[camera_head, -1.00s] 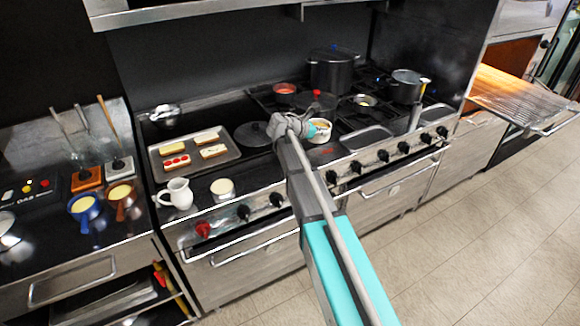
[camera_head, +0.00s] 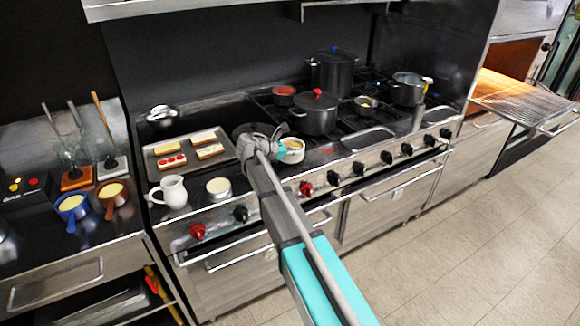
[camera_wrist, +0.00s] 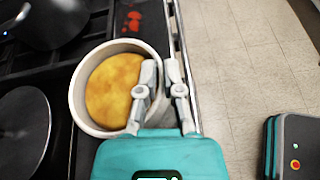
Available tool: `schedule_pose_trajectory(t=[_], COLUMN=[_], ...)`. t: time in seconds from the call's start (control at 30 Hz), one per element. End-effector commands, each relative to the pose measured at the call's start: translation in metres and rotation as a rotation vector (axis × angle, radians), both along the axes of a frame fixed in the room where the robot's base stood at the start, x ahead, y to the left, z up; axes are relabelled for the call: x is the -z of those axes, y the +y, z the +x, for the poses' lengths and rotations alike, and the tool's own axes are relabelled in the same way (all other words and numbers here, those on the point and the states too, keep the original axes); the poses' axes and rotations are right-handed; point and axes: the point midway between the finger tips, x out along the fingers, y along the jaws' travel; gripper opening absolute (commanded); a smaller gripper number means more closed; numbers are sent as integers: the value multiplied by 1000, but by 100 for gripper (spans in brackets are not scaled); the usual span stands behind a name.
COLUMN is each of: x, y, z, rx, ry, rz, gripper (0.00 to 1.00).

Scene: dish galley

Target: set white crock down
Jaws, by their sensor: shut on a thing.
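The white crock (camera_head: 293,155), with a golden-yellow top, is at the stove's front edge, left of the front middle. In the wrist view the crock (camera_wrist: 78,113) is seen from above and looks upright. My gripper (camera_wrist: 160,72) is shut on its right wall, one finger inside the rim and one outside. In the head view my gripper (camera_head: 281,150) reaches the crock from the left, and my arm hides part of the cooktop in front. Whether the crock's base touches the surface cannot be told.
A black lidded pot (camera_head: 317,118) stands just behind the crock. A white dish (camera_head: 219,190), a white jug (camera_head: 173,193) and a tray of toasts (camera_head: 225,165) are to the left. A dark round plate (camera_wrist: 24,130) lies left of the crock. Knobs (camera_head: 332,177) line the front.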

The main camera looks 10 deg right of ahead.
Motion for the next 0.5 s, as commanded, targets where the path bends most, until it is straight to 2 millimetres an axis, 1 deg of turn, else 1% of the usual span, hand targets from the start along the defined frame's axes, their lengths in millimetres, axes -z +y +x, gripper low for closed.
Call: schedule_pose_trajectory(t=[0.37,0.5], x=[1,4], y=[0,2], z=[0,0], rx=[2,1], ry=[-1,0], rz=[-2,-2], gripper=[0,0])
